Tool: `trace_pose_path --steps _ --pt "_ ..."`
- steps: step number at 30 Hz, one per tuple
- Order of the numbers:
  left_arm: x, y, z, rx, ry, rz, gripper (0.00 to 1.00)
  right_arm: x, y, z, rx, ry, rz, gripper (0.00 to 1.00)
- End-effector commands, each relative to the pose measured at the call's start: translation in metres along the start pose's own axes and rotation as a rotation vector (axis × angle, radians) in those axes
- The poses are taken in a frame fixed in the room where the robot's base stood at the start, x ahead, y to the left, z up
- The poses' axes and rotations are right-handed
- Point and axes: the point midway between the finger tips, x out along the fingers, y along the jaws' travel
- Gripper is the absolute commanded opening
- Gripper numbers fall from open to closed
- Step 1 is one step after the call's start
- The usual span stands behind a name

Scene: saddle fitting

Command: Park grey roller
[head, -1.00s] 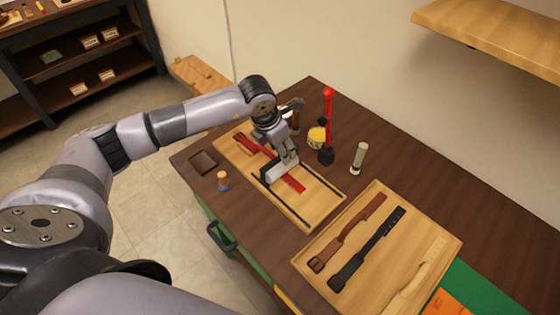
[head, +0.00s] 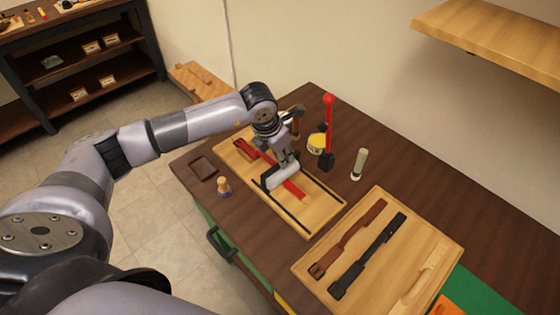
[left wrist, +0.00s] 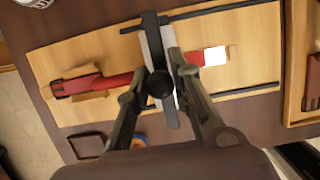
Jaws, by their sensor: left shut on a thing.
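My left gripper (head: 277,166) is shut on the grey roller (head: 274,180), a pale grey bar-like tool. In the left wrist view the roller (left wrist: 160,45) shows between the fingers, with a black round knob in front of it. It lies crosswise over a red strap (head: 294,191) on a light wooden board (head: 318,222) with dark rails. I cannot tell whether the roller touches the strap. The strap also shows in the left wrist view (left wrist: 117,82), running out on both sides of the gripper, with a white patch near its right end. My right gripper is not in view.
A second board (head: 440,245) with straps is at right.

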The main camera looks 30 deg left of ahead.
Motion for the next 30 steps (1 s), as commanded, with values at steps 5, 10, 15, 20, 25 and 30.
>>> trace_pose_path --steps 5,10,15,20,25,30 --pt "0.001 -0.014 -0.001 0.003 0.002 -0.005 0.04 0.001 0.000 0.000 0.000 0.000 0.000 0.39" --pt "0.001 -0.018 -0.001 0.003 0.001 -0.004 0.04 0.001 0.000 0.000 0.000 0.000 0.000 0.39" --pt "0.001 -0.017 -0.001 0.002 0.001 -0.003 0.04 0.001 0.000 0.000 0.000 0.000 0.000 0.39" --pt "0.001 -0.021 0.000 0.002 0.001 -0.004 0.04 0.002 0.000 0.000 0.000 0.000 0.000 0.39" --pt "0.001 -0.031 -0.001 0.003 0.002 -0.005 0.04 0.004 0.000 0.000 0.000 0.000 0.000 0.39" --pt "0.001 -0.035 -0.001 0.002 0.003 -0.004 0.04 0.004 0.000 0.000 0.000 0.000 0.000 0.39"
